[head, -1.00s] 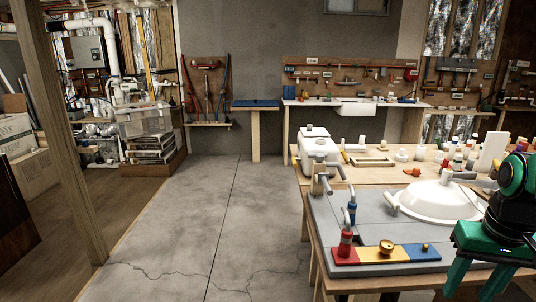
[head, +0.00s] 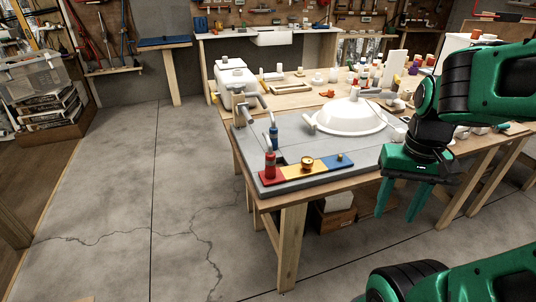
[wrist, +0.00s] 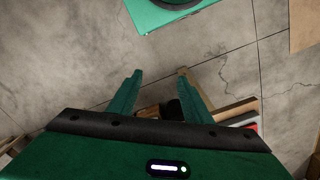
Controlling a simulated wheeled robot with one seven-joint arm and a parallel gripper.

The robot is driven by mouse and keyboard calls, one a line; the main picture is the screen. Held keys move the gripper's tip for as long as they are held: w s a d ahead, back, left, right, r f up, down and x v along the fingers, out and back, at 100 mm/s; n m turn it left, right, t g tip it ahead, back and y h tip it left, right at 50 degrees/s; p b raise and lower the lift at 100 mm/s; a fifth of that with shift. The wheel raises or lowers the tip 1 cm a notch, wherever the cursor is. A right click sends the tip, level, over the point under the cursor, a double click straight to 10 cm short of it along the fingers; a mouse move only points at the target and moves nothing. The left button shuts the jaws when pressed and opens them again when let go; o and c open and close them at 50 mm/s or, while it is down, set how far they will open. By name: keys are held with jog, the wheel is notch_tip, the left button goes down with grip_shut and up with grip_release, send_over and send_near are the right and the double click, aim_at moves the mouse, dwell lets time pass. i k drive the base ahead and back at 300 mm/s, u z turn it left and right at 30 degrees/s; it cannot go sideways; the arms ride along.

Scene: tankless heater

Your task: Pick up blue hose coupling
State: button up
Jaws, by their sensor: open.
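A gold fitting (head: 307,163) stands on the strip. A white tank (head: 235,85) and a bench with several small parts stand behind. Boxes (head: 335,208) lie below the bench. The floor (head: 130,190) at left is clear.

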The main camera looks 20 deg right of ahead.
aim_at(274, 130)
jog(key=u, duration=1.9)
jog(key=k, duration=0.6)
jog(key=z, duration=1.35)
jog(key=i, duration=1)
